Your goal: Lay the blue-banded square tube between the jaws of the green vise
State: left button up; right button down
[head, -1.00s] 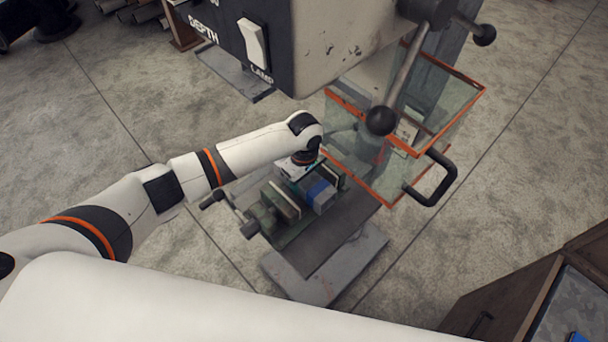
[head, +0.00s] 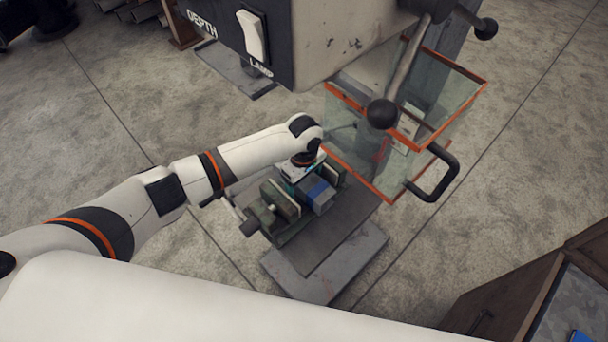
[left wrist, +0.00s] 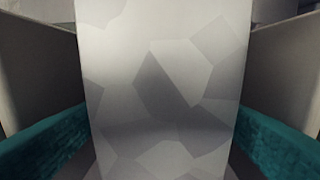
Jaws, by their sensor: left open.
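The blue-banded square tube (head: 320,194) lies between the jaws of the green vise (head: 267,214), with its blue band showing near the end facing me. One pale jaw plate is on its left side and the other is on its right. My left gripper (head: 302,176) is low over the far part of the tube and hides that part. In the left wrist view the mottled grey tube (left wrist: 165,90) fills the middle, with a teal finger pad close on each side. The gripper is open around it. My right gripper is not in view.
A drill press head (head: 300,45) overhangs the vise. Its black-knobbed lever (head: 383,114) and an orange-edged clear guard (head: 365,165) with a black handle stand right of my gripper. A wooden cabinet (head: 520,300) is at lower right. Open floor lies to the left.

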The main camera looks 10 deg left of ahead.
pick_arm(q)
notch_tip(320, 180, up, 12)
jog(key=b, duration=0.1)
dwell(0.4)
dwell(0.7)
